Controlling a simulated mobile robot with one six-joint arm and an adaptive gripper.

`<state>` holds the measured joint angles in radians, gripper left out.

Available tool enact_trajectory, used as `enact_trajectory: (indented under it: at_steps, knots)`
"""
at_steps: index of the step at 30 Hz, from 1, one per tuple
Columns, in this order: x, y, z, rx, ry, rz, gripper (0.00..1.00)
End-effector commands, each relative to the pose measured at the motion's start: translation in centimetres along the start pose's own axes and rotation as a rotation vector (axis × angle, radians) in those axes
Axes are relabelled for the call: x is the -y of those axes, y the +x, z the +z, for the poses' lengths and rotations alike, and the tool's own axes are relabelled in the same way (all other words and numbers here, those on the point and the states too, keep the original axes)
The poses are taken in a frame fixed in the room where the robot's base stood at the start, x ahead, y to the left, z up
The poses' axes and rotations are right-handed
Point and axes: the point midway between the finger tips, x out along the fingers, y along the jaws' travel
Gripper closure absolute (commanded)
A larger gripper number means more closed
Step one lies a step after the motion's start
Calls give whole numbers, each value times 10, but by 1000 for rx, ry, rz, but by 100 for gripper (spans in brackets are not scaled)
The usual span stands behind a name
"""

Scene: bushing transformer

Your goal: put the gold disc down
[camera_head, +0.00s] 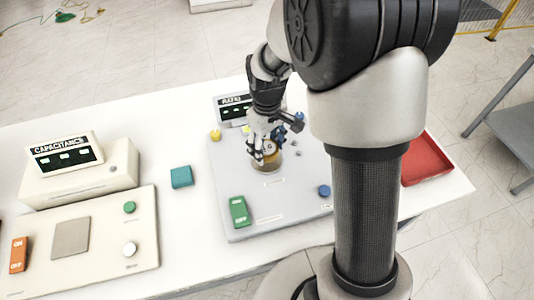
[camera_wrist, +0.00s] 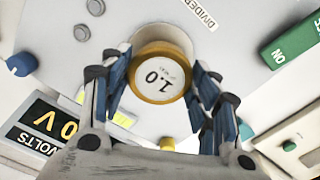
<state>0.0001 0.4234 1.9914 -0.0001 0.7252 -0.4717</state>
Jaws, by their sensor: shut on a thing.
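The gold disc (camera_wrist: 160,75) has a gold rim and a white face marked 1.0. In the wrist view my gripper (camera_wrist: 163,82) has its blue-padded fingers on both sides of it, shut on it. In the head view my gripper (camera_head: 265,153) points down over the light grey panel (camera_head: 290,205), with the gold disc (camera_head: 270,148) between its fingers. Part of the disc is hidden by the fingers. I cannot tell whether its underside touches the panel.
The panel carries a green switch (camera_head: 239,211), a blue knob (camera_head: 324,191) and a yellow knob (camera_head: 215,134). A teal block (camera_head: 181,177) and a CAPACITANCE unit (camera_head: 80,170) are left. A red tray (camera_head: 428,160) is right.

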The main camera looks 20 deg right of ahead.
Motion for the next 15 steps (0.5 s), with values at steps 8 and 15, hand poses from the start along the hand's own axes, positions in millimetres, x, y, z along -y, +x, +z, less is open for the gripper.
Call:
enact_trajectory:
  at_steps: [8,15]
  knots:
    - [0,32,0,1,0,0,78]
    - [0,33,0,0,0,0,78]
